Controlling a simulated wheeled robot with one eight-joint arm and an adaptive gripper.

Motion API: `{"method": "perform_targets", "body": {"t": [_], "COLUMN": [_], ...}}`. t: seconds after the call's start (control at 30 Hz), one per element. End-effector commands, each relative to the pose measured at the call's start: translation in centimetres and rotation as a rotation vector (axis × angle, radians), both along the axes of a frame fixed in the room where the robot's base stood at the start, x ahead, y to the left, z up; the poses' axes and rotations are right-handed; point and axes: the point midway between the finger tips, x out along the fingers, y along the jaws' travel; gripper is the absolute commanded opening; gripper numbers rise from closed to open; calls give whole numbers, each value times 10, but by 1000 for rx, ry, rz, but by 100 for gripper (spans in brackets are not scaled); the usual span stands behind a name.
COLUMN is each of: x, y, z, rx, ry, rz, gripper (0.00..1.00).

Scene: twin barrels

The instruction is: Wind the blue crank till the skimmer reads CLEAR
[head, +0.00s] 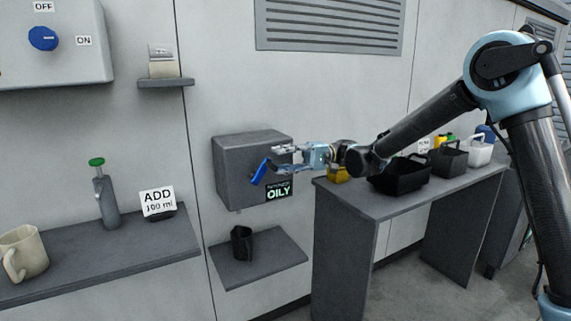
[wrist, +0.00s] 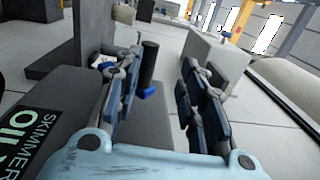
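The blue crank (head: 259,172) is on the front of a grey wall box, the skimmer (head: 238,165). The skimmer's black sign (head: 278,191) reads OILY in the head view. In the wrist view the sign (wrist: 32,140) is partly cut off. My gripper (head: 277,159) is open and empty, just right of the crank. In the wrist view a dark cylinder with a blue foot (wrist: 149,91) shows between the spread fingers (wrist: 158,88); it looks like the crank's grip. I see no contact with it.
A shelf (head: 285,252) with a dark cup (head: 242,243) is below the skimmer. A left shelf (head: 150,249) holds a mug (head: 28,252), a green-topped bottle (head: 107,200) and an ADD card (head: 157,201).

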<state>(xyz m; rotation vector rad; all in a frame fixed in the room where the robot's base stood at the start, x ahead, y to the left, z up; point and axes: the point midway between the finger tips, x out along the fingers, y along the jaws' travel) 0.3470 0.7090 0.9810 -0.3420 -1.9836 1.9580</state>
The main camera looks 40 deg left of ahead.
Motion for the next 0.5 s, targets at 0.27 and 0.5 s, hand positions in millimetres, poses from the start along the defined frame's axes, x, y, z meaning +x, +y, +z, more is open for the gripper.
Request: {"method": "perform_targets", "body": {"t": [0.27, 0.5], "x": [-12, -11], "y": [0, -1], "z": [13, 26], "rx": [0, 0], "ry": [-12, -12], "rz": [1, 1], "gripper": [36, 36]}}
